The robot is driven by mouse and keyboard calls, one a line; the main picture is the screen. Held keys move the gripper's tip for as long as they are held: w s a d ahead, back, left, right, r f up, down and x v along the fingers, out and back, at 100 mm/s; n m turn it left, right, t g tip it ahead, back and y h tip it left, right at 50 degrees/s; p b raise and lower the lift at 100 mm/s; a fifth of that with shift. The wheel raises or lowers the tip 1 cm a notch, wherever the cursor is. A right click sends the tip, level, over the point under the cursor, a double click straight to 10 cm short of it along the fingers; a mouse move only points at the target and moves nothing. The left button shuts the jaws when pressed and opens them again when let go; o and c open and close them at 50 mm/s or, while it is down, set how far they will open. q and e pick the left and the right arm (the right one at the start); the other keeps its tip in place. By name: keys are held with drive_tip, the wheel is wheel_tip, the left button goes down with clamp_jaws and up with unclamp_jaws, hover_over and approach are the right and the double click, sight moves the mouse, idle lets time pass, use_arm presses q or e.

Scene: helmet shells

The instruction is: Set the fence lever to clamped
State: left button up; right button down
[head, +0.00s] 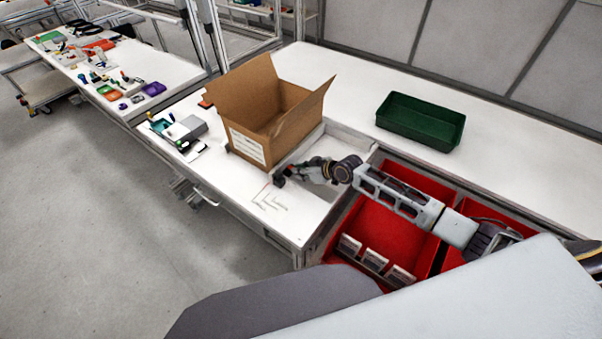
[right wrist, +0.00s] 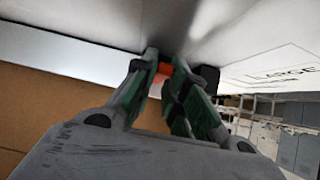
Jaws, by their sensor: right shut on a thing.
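My right gripper (head: 281,179) reaches down to the white bench beside the front corner of the cardboard box. In the right wrist view, its fingertips (right wrist: 165,78) are shut on a small orange piece, which looks like the fence lever (right wrist: 165,69). A dark block sits just right of the fingertips there. The fence (head: 300,146) appears as a pale strip along the box's right side. The fingers hide most of the lever, so I cannot tell its setting. My left gripper is not in view.
The open cardboard box (head: 262,118) stands left of my right gripper. Size outlines (head: 268,198) mark the white bench (head: 235,195); one reads LARGE in the wrist view. Red bins (head: 365,236) lie below my right arm, and a green tray (head: 420,122) stands behind.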

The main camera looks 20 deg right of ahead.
drive_tip(key=shift+f, duration=0.1)
idle(0.4)
drive_tip(key=c, duration=1.4)
unclamp_jaws()
drive_tip(key=shift+c, duration=0.2)
drive_tip(key=v, duration=1.2)
drive_tip(key=shift+f, duration=0.1)
